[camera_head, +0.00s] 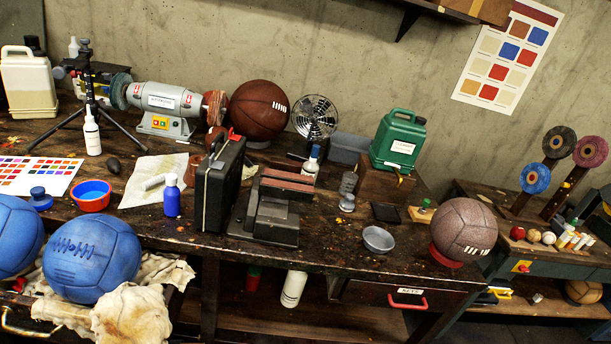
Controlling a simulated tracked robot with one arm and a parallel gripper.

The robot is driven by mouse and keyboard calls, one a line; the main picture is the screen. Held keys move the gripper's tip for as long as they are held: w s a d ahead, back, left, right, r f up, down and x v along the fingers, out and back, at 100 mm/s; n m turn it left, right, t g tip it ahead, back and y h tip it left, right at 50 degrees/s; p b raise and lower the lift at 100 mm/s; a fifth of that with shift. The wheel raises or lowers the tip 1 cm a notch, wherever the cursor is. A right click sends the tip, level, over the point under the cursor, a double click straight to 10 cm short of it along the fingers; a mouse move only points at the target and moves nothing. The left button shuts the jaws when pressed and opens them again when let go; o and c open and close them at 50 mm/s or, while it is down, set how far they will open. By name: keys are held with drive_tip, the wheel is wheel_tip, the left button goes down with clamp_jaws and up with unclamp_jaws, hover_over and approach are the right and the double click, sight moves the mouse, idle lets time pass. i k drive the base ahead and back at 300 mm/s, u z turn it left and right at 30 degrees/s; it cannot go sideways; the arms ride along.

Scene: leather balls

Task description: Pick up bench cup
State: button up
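Two small vessels on the dark wooden bench (330,252) could be the bench cup; I cannot tell which one is meant. A small grey cup (378,240) stands upright near the front edge, left of a brown speckled ball (464,230) on a red ring. A red cup with a blue inside (91,196) stands at the left, behind the blue balls. Nothing covers either one. My gripper is not in view.
A black case (220,182) and a vise-like block (268,210) stand mid-bench. A blue bottle (172,196) stands left of the case. A grinder (165,110), a fan (315,118) and a green canister (398,138) line the back. Blue balls (92,254) sit front left.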

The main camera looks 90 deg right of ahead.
sight(349, 181)
drive_tip(key=z, duration=2.7)
drive_tip(key=i, duration=1.15)
drive_tip(key=u, duration=0.6)
drive_tip(key=i, duration=0.5)
drive_tip(key=z, duration=0.1)
